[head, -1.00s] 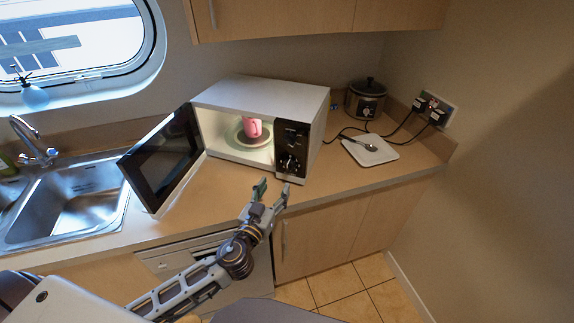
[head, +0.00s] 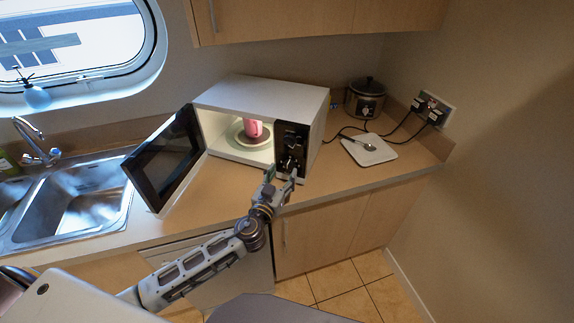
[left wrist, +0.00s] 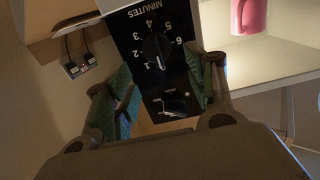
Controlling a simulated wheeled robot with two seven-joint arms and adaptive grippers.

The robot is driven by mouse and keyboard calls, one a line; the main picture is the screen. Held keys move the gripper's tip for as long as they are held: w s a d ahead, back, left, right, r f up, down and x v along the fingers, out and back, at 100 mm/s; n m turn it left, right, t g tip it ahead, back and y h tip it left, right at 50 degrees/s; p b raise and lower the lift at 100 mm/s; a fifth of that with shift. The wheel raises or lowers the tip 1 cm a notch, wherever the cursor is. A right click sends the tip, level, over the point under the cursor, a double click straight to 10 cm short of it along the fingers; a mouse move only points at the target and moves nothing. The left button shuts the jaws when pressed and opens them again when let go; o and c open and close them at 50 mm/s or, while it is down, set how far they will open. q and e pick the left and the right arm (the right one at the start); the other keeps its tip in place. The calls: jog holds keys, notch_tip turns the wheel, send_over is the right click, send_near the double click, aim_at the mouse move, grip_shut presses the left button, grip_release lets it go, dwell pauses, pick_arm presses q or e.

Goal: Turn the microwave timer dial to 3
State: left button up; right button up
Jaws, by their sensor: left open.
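The microwave (head: 262,92) stands on the counter with its door swung open to the left. Its black control panel (head: 293,140) is on the right of its front. In the left wrist view the black timer dial (left wrist: 156,47) shows upside down beside the word MINUTES and white numbers. Its white pointer mark lies near the 1. My left gripper (head: 281,174) is open in front of the lower panel. In the left wrist view its fingers (left wrist: 165,82) are spread on either side of the dial's line; I cannot tell whether they touch it. My right gripper is not in view.
A pink mug (head: 253,129) is on the plate inside the lit microwave. The open door (head: 163,160) stands left of my arm. A slow cooker (head: 366,98) and a white board with a spoon (head: 368,150) are at the right. The sink (head: 75,205) is at the left.

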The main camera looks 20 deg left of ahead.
aim_at(287, 166)
pick_arm(q)
jog(key=shift+w+d+p, duration=0.2)
jog(key=shift+w+p, duration=0.45)
jog(key=shift+w, duration=1.7)
jog(key=shift+c, duration=0.2)
jog(key=c, duration=0.9)
